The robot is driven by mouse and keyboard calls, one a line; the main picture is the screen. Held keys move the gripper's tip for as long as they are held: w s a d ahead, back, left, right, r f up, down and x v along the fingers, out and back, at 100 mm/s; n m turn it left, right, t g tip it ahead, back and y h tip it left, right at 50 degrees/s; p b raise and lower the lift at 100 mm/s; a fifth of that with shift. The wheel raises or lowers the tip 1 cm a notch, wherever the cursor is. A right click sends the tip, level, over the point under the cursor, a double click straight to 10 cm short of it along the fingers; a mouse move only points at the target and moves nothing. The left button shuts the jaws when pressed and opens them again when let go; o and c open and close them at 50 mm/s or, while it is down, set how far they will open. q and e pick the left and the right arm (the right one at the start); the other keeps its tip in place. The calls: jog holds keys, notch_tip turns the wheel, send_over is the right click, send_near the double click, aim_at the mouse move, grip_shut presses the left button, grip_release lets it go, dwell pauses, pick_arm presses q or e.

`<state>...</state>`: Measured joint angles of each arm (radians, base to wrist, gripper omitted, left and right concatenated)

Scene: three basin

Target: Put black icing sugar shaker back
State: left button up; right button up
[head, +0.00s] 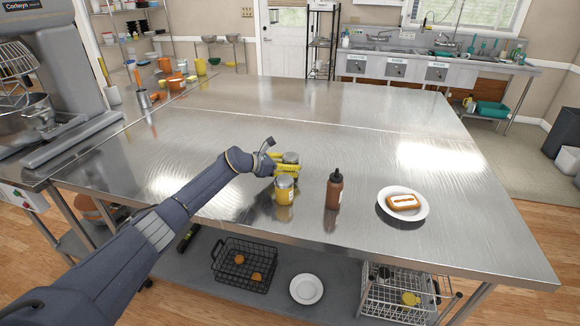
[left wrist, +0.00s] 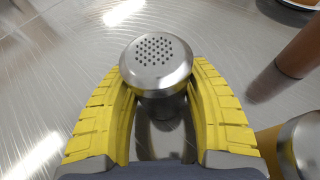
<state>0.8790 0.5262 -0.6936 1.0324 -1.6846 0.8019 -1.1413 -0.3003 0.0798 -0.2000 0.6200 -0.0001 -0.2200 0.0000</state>
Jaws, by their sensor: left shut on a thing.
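A shaker with a round, perforated silver lid (head: 291,157) stands upright on the steel table, and its lid also shows in the left wrist view (left wrist: 156,62). Its body looks dark below the lid and is mostly hidden by the fingers. My left gripper (head: 286,168) has yellow fingers shut around the shaker, one on each side, also seen in the left wrist view (left wrist: 158,80). I cannot tell whether the shaker's base touches the table. My right gripper is not in view.
A yellow shaker with a silver lid (head: 284,191) stands just in front of the gripper. A brown squeeze bottle (head: 334,191) is to its right, then a white plate (head: 422,212) with a bread slice (head: 403,202). A large mixer (head: 65,75) stands at left. The table's back half is clear.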

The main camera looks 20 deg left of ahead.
pick_arm(q)
jog(key=o, duration=1.4)
jog(key=shift+f, duration=0.1)
jog(key=shift+c, duration=0.2)
jog(key=shift+r, duration=0.2)
jog(key=v, duration=1.2)
jog(key=shift+a, duration=0.1)
